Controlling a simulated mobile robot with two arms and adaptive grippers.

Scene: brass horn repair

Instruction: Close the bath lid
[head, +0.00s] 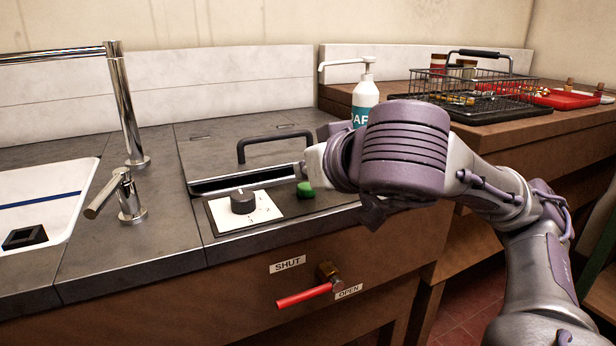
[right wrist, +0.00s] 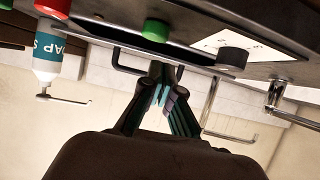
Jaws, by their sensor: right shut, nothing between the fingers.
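The bath lid (head: 225,157) is a dark grey panel in the worktop with a black bar handle (head: 275,138) on top. A dark gap with a light metal edge shows along its front, so it does not look flush there. My right gripper (right wrist: 165,80) is shut and empty in the right wrist view. In that view the lid's handle (right wrist: 122,62) shows close beside the fingers; I cannot tell if they touch. In the head view my right wrist covers the lid's right front part and hides most of the fingers. My left gripper is out of view.
A control panel with a black knob (head: 243,201) and green button (head: 305,189) lies in front of the lid. A red valve lever (head: 304,295) is below. A soap bottle (head: 365,97) stands behind my wrist. A wire basket (head: 470,85) and a sink (head: 40,200) flank the area.

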